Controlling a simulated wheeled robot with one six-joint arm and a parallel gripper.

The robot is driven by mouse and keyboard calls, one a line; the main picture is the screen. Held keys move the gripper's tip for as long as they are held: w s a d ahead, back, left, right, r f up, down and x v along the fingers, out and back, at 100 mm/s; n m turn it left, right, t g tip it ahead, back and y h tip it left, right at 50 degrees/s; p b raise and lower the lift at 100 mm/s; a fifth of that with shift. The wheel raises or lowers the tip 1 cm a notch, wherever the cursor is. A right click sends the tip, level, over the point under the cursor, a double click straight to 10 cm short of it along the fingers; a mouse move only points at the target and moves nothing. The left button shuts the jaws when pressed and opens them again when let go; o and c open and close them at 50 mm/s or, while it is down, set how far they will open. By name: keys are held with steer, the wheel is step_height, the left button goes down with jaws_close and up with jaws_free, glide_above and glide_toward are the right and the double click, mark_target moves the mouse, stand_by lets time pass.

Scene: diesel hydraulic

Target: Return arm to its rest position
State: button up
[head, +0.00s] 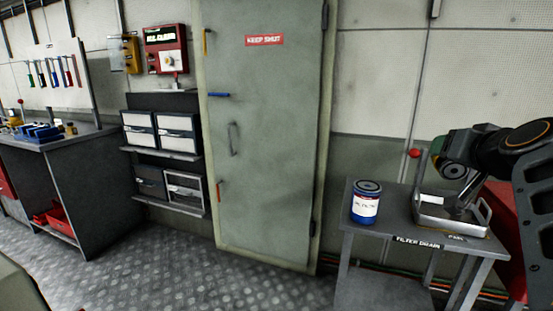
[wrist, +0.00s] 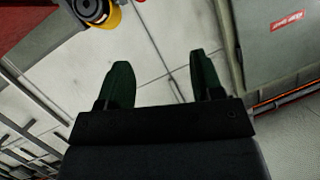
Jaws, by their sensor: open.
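My gripper (wrist: 160,75) shows in the wrist view with its two dark green fingers apart and nothing between them. Beyond the fingers are pale wall panels. In the head view my dark arm (head: 510,148) reaches in from the right edge, above the small bench (head: 393,226) labelled FILTER DRAIN. The fingers cannot be made out clearly there. A blue filter canister (head: 366,205) with a white label stands upright on the bench's left side, apart from my arm. A metal pan (head: 452,222) sits to its right, partly hidden by my arm.
A grey-green door (head: 265,130) marked KEEP SHUT stands in the middle. Shelves with bins (head: 160,133) and a workbench (head: 60,140) are at the left. A yellow and black round thing (wrist: 103,14) shows at the wrist view's top. The chequered floor (head: 200,270) in front is clear.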

steer(key=s+a+f+n+g+y+p, duration=0.1)
steer(key=a+f+g+y+p, duration=0.15)
steer(key=a+p, duration=0.35)
steer(key=s+a+f+n+g+y+p, duration=0.1)
steer(key=a+f+g+p, duration=0.15)
steer(key=a+p, duration=0.4)
steer(key=s+a+f+n+g+p, duration=0.1)
steer(key=s+a+f+g+p, duration=0.1)
steer(key=s+a+p, duration=0.1)
steer(key=s+a+f+n+g+h+p, duration=0.1)
steer(key=s+a+f+n+g+p, duration=0.1)
steer(key=s+p, duration=0.4)
steer(key=shift+s+a+f+g+p, duration=0.3)
steer(key=shift+s+a+f+g, duration=0.3)
steer(key=shift+s+g, duration=0.3)
